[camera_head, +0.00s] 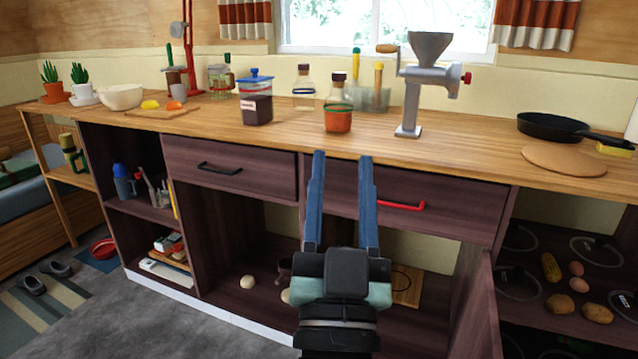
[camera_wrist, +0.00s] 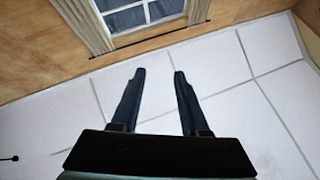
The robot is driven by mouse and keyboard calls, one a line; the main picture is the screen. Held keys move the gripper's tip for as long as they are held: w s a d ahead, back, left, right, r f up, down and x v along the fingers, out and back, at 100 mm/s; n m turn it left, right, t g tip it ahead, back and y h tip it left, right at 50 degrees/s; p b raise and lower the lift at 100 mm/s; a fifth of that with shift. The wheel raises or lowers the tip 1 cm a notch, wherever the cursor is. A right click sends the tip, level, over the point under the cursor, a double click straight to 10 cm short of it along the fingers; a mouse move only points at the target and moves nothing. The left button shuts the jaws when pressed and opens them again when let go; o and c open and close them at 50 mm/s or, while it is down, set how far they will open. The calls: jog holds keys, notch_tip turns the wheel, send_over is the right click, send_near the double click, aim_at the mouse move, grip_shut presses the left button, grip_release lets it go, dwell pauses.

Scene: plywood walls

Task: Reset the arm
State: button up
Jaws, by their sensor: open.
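My gripper (camera_head: 343,158) is at the middle of the head view, in front of the wooden counter, with its two blue fingers pointing up. The fingers are apart and nothing is between them. In the wrist view my gripper (camera_wrist: 158,75) also shows open and empty, against a white tiled surface, with a window (camera_wrist: 130,12) and a wooden wall (camera_wrist: 40,50) beyond. My gripper hides part of the cabinet front and the lower shelf.
The counter (camera_head: 460,150) holds a metal grinder (camera_head: 412,85), a jar with orange contents (camera_head: 338,110), a dark jar (camera_head: 256,100) and a black pan (camera_head: 552,126). Below are two drawers, one with a red handle (camera_head: 400,206). A cabinet door (camera_head: 475,300) stands open at right. Grey floor (camera_head: 90,325) lies at lower left.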

jog(key=s+a+r+n+t+y+p, duration=0.1)
jog(key=s+r, duration=0.4)
jog(key=r, duration=0.5)
jog(key=s+a+r+n+t+y+p, duration=0.1)
jog(key=s+a+r+n, duration=0.1)
jog(key=s+r, duration=0.55)
notch_tip(320, 180, up, 31)
jog(key=w+p, duration=0.2)
jog(key=p, duration=2.7)
jog(key=shift+w+d, duration=0.15)
jog(key=shift+o, duration=0.4)
jog(key=shift+f, duration=0.1)
jog(key=shift+d, duration=0.15)
